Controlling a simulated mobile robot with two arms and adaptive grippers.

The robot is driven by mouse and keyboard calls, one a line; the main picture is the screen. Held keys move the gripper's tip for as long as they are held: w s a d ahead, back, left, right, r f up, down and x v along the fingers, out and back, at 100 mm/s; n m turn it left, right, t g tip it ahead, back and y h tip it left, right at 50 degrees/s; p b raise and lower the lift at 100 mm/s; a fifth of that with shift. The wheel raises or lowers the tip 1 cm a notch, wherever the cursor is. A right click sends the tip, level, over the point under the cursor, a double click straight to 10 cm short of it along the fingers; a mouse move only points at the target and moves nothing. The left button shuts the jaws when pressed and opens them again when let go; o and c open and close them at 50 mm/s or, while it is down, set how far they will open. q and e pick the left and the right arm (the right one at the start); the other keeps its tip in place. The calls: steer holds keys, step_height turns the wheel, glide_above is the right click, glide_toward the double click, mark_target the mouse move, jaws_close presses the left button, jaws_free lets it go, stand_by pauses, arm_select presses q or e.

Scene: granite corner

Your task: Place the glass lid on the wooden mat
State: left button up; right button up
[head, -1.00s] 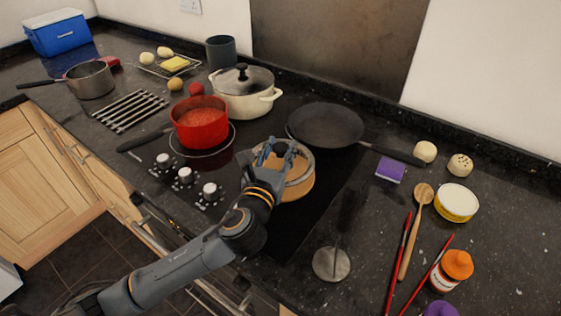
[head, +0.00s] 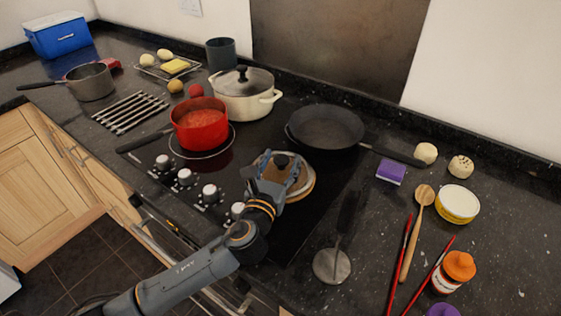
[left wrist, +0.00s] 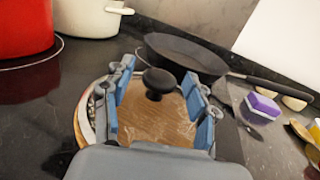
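The glass lid (head: 292,183) has a dark round knob and a pale rim. It appears to lie on the round wooden mat (head: 303,195), whose wood shows through the glass. In the left wrist view the lid (left wrist: 160,115) fills the middle, with its black knob standing up. My left gripper (head: 283,164) is low over the lid, with one finger on each side of the knob. In the left wrist view the fingers (left wrist: 160,92) are spread, with clear gaps to the knob. The mat's near part is hidden by the gripper. My right gripper is out of view.
A frying pan (head: 326,126) stands just behind the lid. A red saucepan (head: 200,126) and a white lidded pot (head: 243,101) are to the left. Cooker knobs line the front edge.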

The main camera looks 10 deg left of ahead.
arm_select(q)
steer(key=shift+r, duration=0.15)
steer(key=s, duration=0.8)
steer(key=s+b, duration=0.1)
steer(key=s, duration=0.3)
steer(key=shift+a, duration=0.35)
